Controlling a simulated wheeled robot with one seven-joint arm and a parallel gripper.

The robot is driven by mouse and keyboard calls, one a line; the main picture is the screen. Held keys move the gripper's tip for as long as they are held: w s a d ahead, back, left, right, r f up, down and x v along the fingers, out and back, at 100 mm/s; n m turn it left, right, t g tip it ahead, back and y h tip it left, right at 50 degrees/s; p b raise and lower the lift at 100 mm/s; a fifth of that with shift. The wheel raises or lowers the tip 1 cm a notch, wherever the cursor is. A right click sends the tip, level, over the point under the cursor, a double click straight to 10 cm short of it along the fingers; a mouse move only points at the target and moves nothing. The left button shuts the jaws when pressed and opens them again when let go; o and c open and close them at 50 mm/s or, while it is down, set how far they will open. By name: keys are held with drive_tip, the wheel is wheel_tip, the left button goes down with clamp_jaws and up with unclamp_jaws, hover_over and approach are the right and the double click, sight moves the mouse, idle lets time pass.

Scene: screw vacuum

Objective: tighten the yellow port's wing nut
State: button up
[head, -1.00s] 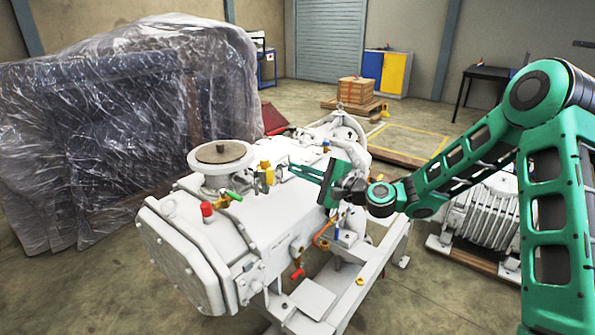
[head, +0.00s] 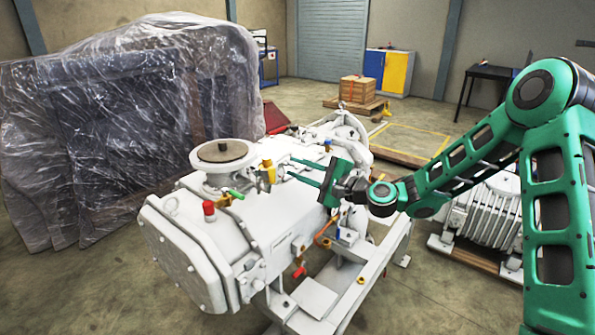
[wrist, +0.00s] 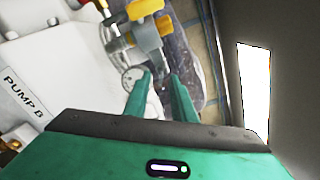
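The yellow port (head: 267,172) stands on top of the white pump, just right of the round flange. In the wrist view its yellow fitting (wrist: 148,34) is at the top, beyond the fingertips, with a grey clamp part (wrist: 116,36) at its left. I cannot make out the wing nut's wings clearly. My gripper (head: 289,167) reaches in from the right, its long green fingers pointing at the port. In the wrist view my gripper (wrist: 162,74) is open, with a gap between the fingers and nothing held. The fingertips look apart from the yellow fitting.
The white pump body (head: 205,240) fills the middle. A round flange (head: 222,152), a red cap (head: 209,208) and a green handle (head: 235,194) stand near the port. A plastic-wrapped load (head: 90,130) is behind at left. A second machine (head: 490,215) stands at right.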

drive_tip(key=v, duration=1)
drive_tip(key=shift+s+d, duration=0.2)
drive_tip(key=shift+d, duration=0.05)
drive_tip(key=shift+f, duration=0.15)
drive_tip(key=s+d+f+n+g+h, duration=0.3)
drive_tip(key=s+f+n+g+h, duration=0.15)
drive_tip(key=s+f+n, duration=0.25)
drive_tip(key=s+d+f+n+g+h, duration=0.2)
drive_tip(key=s+d+h, duration=0.4)
drive_tip(key=d, duration=0.5)
drive_tip(key=s+d+r+g+h, duration=0.1)
drive_tip(key=s+d+r, duration=0.1)
drive_tip(key=s+d, duration=0.4)
drive_tip(key=s+d+r+m+g+h, duration=0.1)
drive_tip(key=s+d, duration=0.5)
drive_tip(key=s, duration=0.6)
drive_tip(key=s+d+r+g+h, duration=0.1)
drive_tip(key=s+d+r+g, duration=0.1)
drive_tip(key=s+d, duration=0.4)
drive_tip(key=s+r, duration=0.1)
drive_tip(key=s, duration=0.2)
drive_tip(key=shift+r+m, duration=0.3)
drive_tip(key=shift+m, duration=0.1)
